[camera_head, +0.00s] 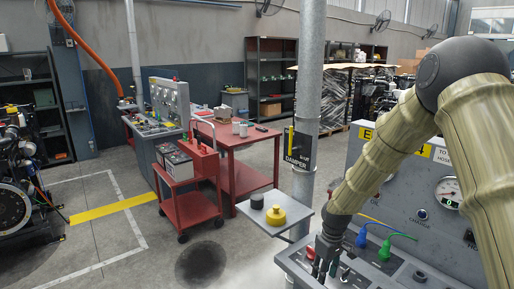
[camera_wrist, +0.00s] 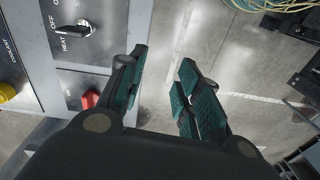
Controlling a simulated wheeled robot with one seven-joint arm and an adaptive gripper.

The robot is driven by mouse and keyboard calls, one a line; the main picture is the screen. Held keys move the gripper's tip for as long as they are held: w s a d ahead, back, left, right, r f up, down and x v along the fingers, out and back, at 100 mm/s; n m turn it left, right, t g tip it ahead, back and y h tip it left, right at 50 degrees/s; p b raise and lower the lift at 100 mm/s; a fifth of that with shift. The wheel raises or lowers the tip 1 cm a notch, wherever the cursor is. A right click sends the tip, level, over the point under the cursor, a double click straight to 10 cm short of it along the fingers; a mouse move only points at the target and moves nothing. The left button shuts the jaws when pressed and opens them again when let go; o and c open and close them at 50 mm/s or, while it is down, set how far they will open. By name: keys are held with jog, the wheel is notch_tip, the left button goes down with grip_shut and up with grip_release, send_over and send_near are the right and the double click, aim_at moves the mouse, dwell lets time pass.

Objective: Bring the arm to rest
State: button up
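My arm reaches in from the right of the head view, its yellow-brown links bending down toward a grey control panel (camera_head: 350,268). My gripper (camera_head: 322,268) hangs at the left end of this panel, pointing down. In the wrist view my gripper (camera_wrist: 162,85) has its two teal-padded fingers apart, with bare floor between them and nothing held. Left of the fingers in the wrist view are a HEAT switch (camera_wrist: 78,30) and a red knob (camera_wrist: 90,98) on the panel. I cannot tell whether a finger touches the panel edge.
A small shelf with a yellow knob-like part (camera_head: 276,215) and a dark round piece (camera_head: 257,201) is left of my gripper. A grey post (camera_head: 308,110) stands behind it. A red cart (camera_head: 187,190) and red table (camera_head: 238,150) stand farther back. Floor at front left is open.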

jog(key=s+a+f+m+b, duration=0.1)
jog(key=s+f+b, duration=0.1)
jog(key=s+f, duration=0.5)
jog(key=s+f+m+b, duration=0.1)
jog(key=s+f, duration=0.2)
jog(key=f, duration=0.7)
jog(key=s+f+m+b, duration=0.1)
jog(key=s+f+b, duration=0.1)
jog(key=s+f, duration=0.4)
jog(key=s+d+f+m+b, duration=0.1)
jog(key=s+f, duration=0.5)
jog(key=s, duration=1)
jog(key=s+d+f+m+b, duration=0.1)
jog(key=s+f+m+b, duration=0.2)
jog(key=s+f, duration=0.3)
jog(key=s+b, duration=0.1)
jog(key=s, duration=0.4)
jog(key=shift+f+h, duration=0.3)
jog(key=shift+f, duration=0.1)
